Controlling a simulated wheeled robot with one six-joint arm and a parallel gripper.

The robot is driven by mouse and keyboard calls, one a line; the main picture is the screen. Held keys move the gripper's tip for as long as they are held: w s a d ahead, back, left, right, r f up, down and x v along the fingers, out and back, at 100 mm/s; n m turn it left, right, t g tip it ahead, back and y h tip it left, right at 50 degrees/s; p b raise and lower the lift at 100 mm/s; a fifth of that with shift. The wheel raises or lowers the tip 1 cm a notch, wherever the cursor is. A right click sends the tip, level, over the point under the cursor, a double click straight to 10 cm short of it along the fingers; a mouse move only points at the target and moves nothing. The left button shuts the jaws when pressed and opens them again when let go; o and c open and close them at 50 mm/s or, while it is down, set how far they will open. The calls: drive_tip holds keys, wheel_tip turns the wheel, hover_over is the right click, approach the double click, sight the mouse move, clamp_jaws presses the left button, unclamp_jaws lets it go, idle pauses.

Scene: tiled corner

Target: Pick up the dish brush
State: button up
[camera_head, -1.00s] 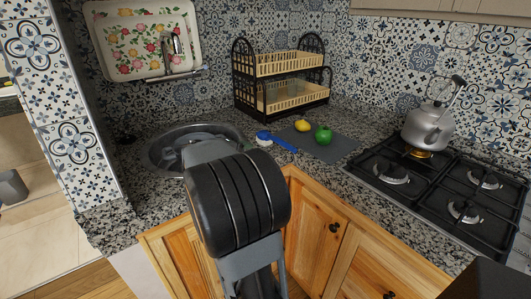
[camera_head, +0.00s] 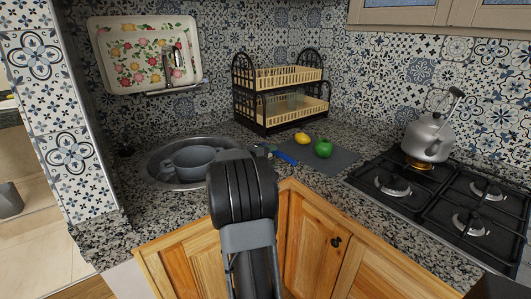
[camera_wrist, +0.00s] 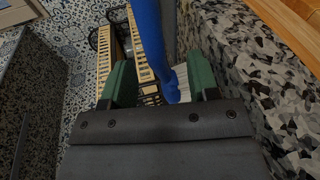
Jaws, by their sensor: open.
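The dish brush has a blue handle (camera_head: 286,158) and lies on the counter beside the sink in the head view. Its head end is partly hidden by my arm there. In the wrist view the blue brush (camera_wrist: 151,40) runs down between the two green fingers of my gripper (camera_wrist: 160,80), with pale bristles at its lower end. My gripper is open, with a finger on each side of the brush. I cannot tell whether either finger touches it. In the head view the gripper is mostly hidden behind my arm.
A grey pot (camera_head: 190,160) sits in the round sink (camera_head: 157,179) to the left. A dark mat (camera_head: 342,160) with a green pepper (camera_head: 323,149) and a lemon (camera_head: 303,139) lies to the right. A dish rack (camera_head: 262,107) stands behind. A kettle (camera_head: 427,138) is on the stove (camera_head: 405,205).

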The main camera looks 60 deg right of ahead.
sight(275, 154)
drive_tip(key=x, duration=0.4)
clamp_jaws()
idle(0.5)
